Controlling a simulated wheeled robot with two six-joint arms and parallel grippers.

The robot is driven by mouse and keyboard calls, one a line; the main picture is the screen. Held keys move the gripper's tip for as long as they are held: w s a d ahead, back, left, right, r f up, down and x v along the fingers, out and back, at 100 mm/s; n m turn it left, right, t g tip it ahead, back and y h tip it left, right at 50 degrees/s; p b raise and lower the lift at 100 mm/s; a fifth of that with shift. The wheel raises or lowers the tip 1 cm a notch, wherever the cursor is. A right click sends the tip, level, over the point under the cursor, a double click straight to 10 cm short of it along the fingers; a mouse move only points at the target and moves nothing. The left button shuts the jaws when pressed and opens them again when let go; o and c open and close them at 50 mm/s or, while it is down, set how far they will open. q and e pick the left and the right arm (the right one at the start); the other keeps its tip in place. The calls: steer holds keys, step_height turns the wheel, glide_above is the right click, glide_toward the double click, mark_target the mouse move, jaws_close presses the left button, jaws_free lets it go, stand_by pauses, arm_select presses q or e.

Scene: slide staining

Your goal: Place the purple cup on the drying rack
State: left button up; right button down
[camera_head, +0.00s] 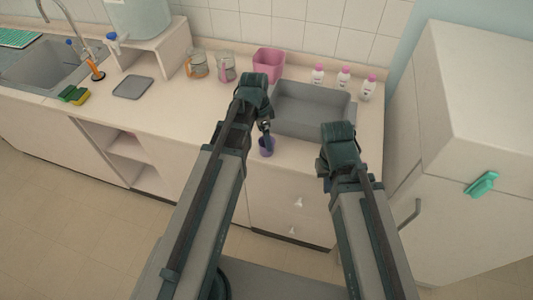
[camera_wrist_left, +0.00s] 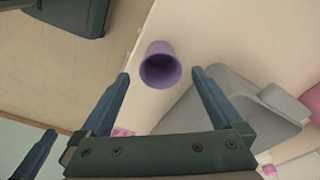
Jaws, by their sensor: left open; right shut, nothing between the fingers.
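The purple cup (camera_head: 267,147) stands on the counter near its front edge, in front of the grey basin. In the left wrist view the cup (camera_wrist_left: 160,66) shows its open mouth, ahead of and between the two fingertips. My left gripper (camera_head: 265,126) is open and empty, close to the cup; its fingers (camera_wrist_left: 160,85) do not visibly touch it. My right gripper (camera_head: 336,163) is shut and empty to the right of the cup, its fingertips mostly hidden. A green slatted rack (camera_head: 18,38), which looks like the drying rack, lies at the far left beyond the sink.
A grey basin (camera_head: 312,122), pink container (camera_head: 268,62), several white bottles with pink caps (camera_head: 343,77) and two glass beakers (camera_head: 226,68) stand behind. A grey plate (camera_head: 133,88), sponge (camera_head: 74,95) and sink (camera_head: 50,68) are left. Counter left of my left arm has free room.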

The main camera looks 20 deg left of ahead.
arm_select(q)
steer(key=shift+d+f, duration=0.1)
steer(key=shift+f, duration=0.45)
arm_select(e)
steer(key=shift+f, duration=0.55)
arm_select(q)
steer(key=shift+f, duration=0.1)
arm_select(e)
steer(key=shift+f, duration=0.1)
arm_select(q)
steer(key=f+b, duration=0.5)
steer(key=shift+w+d, duration=0.25)
arm_select(e)
step_height(320, 180, down, 5)
steer(key=shift+r, duration=0.1)
